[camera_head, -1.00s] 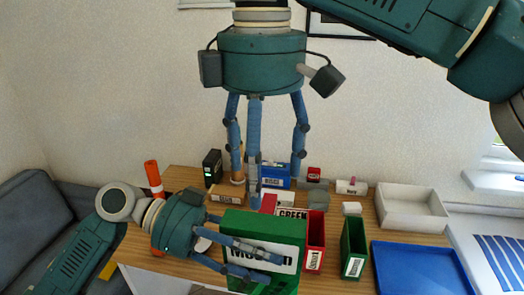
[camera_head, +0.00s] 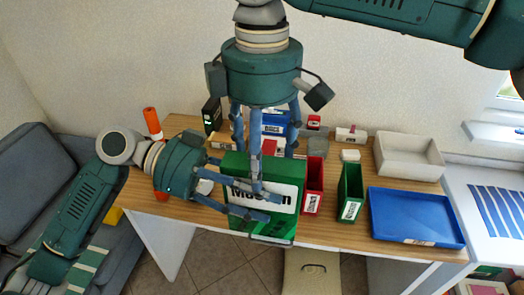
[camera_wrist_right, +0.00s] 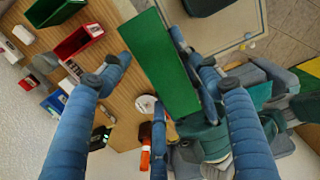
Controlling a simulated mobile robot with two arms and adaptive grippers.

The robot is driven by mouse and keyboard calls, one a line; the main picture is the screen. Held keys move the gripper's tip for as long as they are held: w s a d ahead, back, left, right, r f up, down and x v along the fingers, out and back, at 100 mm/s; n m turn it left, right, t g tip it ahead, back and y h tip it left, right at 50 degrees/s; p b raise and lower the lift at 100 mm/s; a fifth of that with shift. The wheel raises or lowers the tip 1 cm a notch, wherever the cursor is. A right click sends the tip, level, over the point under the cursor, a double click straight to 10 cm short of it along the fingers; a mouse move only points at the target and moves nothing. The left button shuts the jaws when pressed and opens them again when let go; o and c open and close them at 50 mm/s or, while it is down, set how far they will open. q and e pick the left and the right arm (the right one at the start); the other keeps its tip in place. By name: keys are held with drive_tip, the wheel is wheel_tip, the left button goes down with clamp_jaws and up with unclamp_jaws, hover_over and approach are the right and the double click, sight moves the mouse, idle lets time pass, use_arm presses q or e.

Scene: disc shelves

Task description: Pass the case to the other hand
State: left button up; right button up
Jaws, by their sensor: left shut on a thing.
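The case is a green box (camera_head: 265,172) with a white label on its front, standing upright near the table's front. My left gripper (camera_head: 250,212) is shut on it from the left, its fingers across the label's lower part. My right gripper (camera_head: 263,160) points down from above with its fingers spread open. In the head view one of its fingers overlaps the case's front; contact cannot be told. In the right wrist view the case's green edge (camera_wrist_right: 160,60) lies between the outer fingers of the open right gripper (camera_wrist_right: 160,75).
On the wooden table (camera_head: 325,228) are a red bin (camera_head: 313,187), a green bin (camera_head: 351,192), a blue tray (camera_head: 415,217) and a white tray (camera_head: 410,157). A black box (camera_head: 212,115) and an orange-red cylinder (camera_head: 153,123) stand at left.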

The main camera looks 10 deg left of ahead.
drive_tip(key=c, duration=0.8)
use_arm(q)
drive_tip(key=o, duration=1.5)
use_arm(e)
drive_tip(key=c, duration=0.3)
use_arm(q)
drive_tip(key=shift+r, duration=0.1)
drive_tip(key=shift+w, duration=0.1)
